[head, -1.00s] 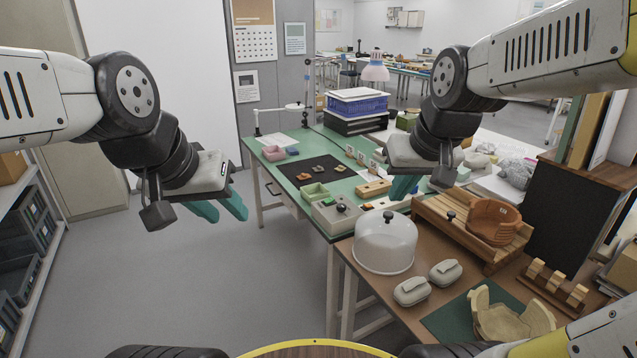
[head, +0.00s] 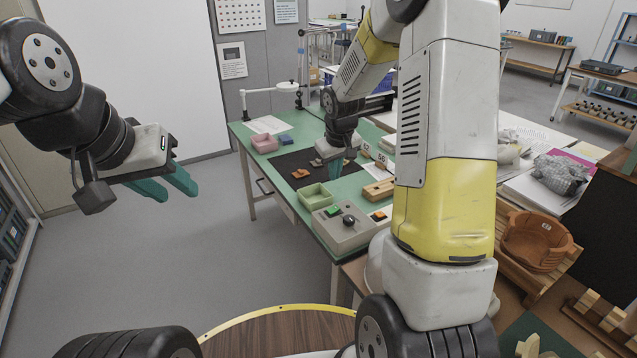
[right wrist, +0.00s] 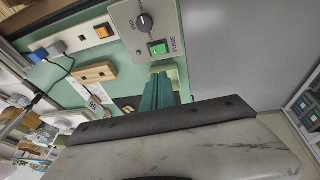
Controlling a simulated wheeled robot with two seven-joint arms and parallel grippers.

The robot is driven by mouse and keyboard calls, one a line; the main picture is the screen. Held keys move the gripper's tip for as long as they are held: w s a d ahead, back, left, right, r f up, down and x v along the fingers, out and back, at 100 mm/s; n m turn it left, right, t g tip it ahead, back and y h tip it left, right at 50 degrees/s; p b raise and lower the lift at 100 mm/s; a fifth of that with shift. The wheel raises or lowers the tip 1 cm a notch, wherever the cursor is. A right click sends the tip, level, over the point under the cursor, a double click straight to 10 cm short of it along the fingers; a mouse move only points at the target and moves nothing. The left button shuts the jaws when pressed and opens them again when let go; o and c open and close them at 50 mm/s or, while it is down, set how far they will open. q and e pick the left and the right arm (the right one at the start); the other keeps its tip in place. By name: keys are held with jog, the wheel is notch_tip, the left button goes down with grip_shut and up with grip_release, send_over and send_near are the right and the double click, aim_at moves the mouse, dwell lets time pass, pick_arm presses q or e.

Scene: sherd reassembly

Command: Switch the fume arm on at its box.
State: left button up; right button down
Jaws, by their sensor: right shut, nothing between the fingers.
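The grey control box (head: 342,232) sits at the near edge of the green table. In the right wrist view the box (right wrist: 125,18) bears the word FUME, a black knob (right wrist: 144,22) and a green switch (right wrist: 158,48); whether the switch is on cannot be told. My right gripper (head: 338,168) is over the table beyond the box, its fingers pointing down. In the right wrist view its teal fingers (right wrist: 158,88) are shut and empty, their tips just below the green switch in the picture. My left gripper (head: 167,187) is open and empty over the floor at left.
A light green tray (head: 314,195) lies beside the box. A wooden block (head: 378,190) and a strip with an orange switch (head: 379,215) lie to its right. A white jointed arm (head: 270,89) stands at the back. My right arm hides part of the near bench.

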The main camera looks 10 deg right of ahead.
dwell(0.3)
send_near(335, 208)
jog(key=x, duration=0.5)
jog(key=shift+w+a, duration=0.15)
jog(key=shift+w, duration=0.1)
jog(key=shift+w+f, duration=0.1)
jog(key=shift+f, duration=0.45)
jog(key=shift+d+f+y, duration=0.5)
jog(key=shift+d, duration=0.15)
jog(key=shift+a, duration=0.1)
jog(key=shift+a+g, duration=0.15)
jog(key=shift+g, duration=0.15)
